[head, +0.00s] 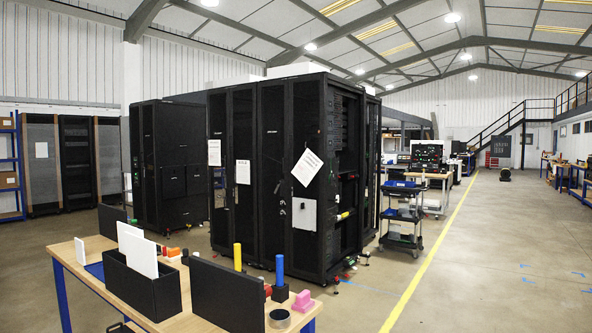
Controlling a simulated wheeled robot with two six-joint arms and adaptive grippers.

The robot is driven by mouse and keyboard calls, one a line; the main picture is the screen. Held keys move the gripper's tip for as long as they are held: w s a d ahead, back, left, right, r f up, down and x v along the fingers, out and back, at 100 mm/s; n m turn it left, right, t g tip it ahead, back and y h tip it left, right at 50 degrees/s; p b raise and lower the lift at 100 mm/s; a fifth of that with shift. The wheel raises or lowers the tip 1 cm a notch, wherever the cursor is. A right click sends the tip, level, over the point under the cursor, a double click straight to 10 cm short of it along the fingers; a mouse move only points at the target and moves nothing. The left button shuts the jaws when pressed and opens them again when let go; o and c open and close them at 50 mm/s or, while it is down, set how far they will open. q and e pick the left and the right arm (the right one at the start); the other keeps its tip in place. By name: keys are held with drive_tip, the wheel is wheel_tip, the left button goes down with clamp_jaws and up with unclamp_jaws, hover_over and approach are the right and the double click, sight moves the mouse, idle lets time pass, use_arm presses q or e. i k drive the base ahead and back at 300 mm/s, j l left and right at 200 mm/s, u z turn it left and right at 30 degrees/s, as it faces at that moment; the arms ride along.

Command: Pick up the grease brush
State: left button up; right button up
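I cannot pick out a grease brush for certain. Small items stand on the wooden workbench (75,262) in the lower left, too small to identify surely. Among them are an upright yellow cylinder (238,257), an upright blue cylinder (280,270) on a dark block, a pink piece (303,301) and a dark round ring (279,318). Small orange and green pieces (173,252) lie behind the black bin. Neither of my grippers is in view.
A black bin (140,290) holding white sheets and a black upright panel (228,296) hide part of the bench. Black server racks (290,180) stand behind it. A tool cart (402,213) is beyond. Open floor (500,250) with a yellow line lies right.

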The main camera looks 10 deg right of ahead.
sight(237, 246)
drive_tip(key=z, duration=0.75)
drive_tip(key=i+l+z, duration=0.3)
drive_tip(key=i, duration=0.65)
drive_tip(key=i+z, duration=0.25)
drive_tip(key=i, duration=0.7)
drive_tip(key=i+j+u, duration=0.1)
drive_tip(key=i+u, duration=0.3)
drive_tip(key=i+l+u, duration=0.1)
drive_tip(key=i+u, duration=0.25)
drive_tip(key=i, duration=0.25)
drive_tip(key=i+l+u, duration=0.2)
drive_tip(key=i+u, duration=0.2)
drive_tip(key=i+l+u, duration=0.4)
drive_tip(key=i, duration=0.15)
drive_tip(key=i+l+u, duration=0.4)
drive_tip(key=l, duration=0.1)
